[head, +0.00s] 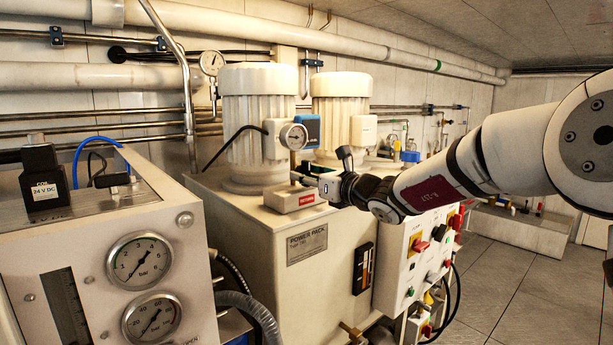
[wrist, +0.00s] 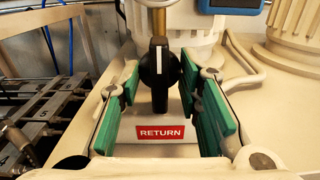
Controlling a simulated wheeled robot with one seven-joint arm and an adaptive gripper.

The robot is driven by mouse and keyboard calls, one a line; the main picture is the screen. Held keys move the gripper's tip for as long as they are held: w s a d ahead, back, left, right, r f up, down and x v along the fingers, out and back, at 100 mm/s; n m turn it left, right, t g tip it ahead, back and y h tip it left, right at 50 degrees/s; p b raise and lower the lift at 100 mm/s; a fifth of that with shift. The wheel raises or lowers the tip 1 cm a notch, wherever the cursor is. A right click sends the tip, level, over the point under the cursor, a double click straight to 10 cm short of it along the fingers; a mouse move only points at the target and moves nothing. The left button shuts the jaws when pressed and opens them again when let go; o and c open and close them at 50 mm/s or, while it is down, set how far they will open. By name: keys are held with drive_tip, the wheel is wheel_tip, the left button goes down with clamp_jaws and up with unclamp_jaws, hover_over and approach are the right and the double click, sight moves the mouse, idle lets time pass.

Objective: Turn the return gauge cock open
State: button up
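The return gauge cock is a black handle (wrist: 159,75) with a white line, upright in the wrist view. It sits on a pale block (head: 285,198) with a red RETURN label (wrist: 161,132). A brass stem (wrist: 158,21) rises behind the handle. A round gauge (head: 293,136) stands above the block in the head view. My gripper (wrist: 158,85) is open, with one green-padded finger on each side of the handle and visible gaps between. In the head view my gripper (head: 318,183) is at the block and largely hides the handle.
White ribbed motors (head: 258,125) stand behind the block on the power pack cabinet (head: 307,245). At left is a panel with two bar gauges (head: 139,261). Open floor (head: 500,270) lies at right.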

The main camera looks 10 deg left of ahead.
drive_tip(key=v, duration=1.2)
drive_tip(key=s+d+f+n+g+h, duration=0.2)
drive_tip(key=s+n+g, duration=0.1)
drive_tip(key=s+n, duration=0.55)
drive_tip(key=s+d+f+n+g+h, duration=0.1)
drive_tip(key=s+d+n+g+h, duration=0.35)
drive_tip(key=s, duration=0.75)
drive_tip(key=s+d+f+n+t+h, duration=0.1)
drive_tip(key=s+d+f+n+h, duration=0.2)
drive_tip(key=s+d+n, duration=0.3)
drive_tip(key=s+d+f+n+t+h, duration=0.1)
drive_tip(key=s+d+f+n+h, duration=0.2)
drive_tip(key=s+d, duration=0.6)
drive_tip(key=d+n+h, duration=0.2)
drive_tip(key=d+n, duration=0.1)
drive_tip(key=d, duration=0.2)
drive_tip(key=shift+s+d, duration=0.2)
drive_tip(key=shift+s, duration=0.05)
